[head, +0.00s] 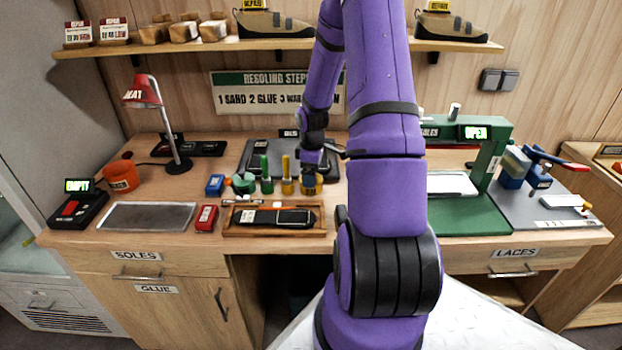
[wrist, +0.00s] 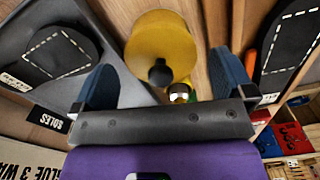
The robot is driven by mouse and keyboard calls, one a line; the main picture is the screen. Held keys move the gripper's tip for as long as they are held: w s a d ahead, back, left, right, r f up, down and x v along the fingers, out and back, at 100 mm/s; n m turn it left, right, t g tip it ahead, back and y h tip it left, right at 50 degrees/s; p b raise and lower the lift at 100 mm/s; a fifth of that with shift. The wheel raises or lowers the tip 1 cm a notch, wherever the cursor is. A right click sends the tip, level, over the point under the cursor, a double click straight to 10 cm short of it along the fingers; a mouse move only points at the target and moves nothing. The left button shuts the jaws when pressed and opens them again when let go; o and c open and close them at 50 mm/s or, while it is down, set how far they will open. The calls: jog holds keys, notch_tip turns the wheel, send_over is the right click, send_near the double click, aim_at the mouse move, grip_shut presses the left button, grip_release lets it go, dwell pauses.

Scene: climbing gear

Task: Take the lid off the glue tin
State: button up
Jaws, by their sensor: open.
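The glue tin (head: 309,189) appears to be the short yellow tin on the bench, partly hidden under my gripper (head: 311,174). In the wrist view its round yellow lid (wrist: 158,38) shows from above, with a black knob (wrist: 160,74) in the middle. The lid appears to be on the tin. My gripper (wrist: 163,65) is open, with its blue fingers on either side of the lid and knob. I see gaps between the fingers and the knob, so nothing is held.
A yellow bottle (head: 287,177) and a green bottle (head: 266,177) stand just left of the tin. A wooden tray (head: 233,222) with a dark sole lies in front. A dark grey mat (head: 255,152) lies behind. A green press (head: 495,160) stands to the right.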

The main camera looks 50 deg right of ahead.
jog(key=shift+f, duration=0.6)
jog(key=c, duration=0.8)
